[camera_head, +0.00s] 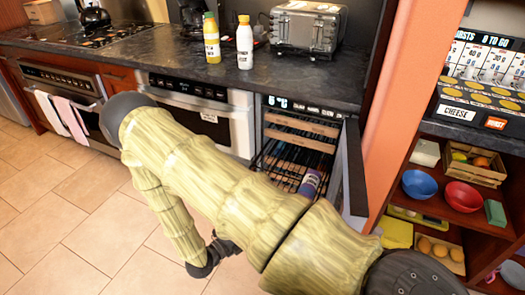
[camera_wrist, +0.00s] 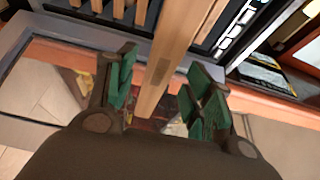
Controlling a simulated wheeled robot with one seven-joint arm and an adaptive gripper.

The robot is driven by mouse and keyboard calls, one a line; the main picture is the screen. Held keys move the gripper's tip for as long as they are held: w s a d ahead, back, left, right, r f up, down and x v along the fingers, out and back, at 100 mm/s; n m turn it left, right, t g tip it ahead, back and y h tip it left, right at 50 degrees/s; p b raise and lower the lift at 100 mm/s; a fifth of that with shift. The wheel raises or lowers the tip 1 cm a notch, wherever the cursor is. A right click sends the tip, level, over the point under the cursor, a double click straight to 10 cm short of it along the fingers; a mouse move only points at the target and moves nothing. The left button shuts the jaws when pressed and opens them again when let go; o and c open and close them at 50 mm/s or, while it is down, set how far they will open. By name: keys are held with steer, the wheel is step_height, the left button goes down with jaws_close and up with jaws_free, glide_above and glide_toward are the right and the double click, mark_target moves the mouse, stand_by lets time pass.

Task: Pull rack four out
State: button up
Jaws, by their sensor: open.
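The racks sit in an open under-counter cooler (camera_head: 310,100) in the head view. Wooden rack fronts (camera_head: 300,124) show near its top, with dark wire racks (camera_head: 280,165) below. My forearm hides the lower racks, so I cannot tell which is rack four. In the wrist view, a long wooden rack front (camera_wrist: 178,55) runs between the green-padded fingers of my gripper (camera_wrist: 163,88). The fingers are open, with gaps on both sides of the wood. In the head view my gripper (camera_head: 224,248) is low, left of the cooler and partly behind my arm.
The cooler's open door (camera_head: 350,170) stands to the right of the racks. A purple-labelled bottle or can (camera_head: 311,183) lies on a lower rack. An orange wall (camera_head: 410,70) and a shelf unit with bowls (camera_head: 463,195) are further right. Tiled floor (camera_head: 100,235) is clear at left.

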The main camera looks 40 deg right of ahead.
steer(key=a, duration=0.8)
steer(key=shift+d, duration=0.1)
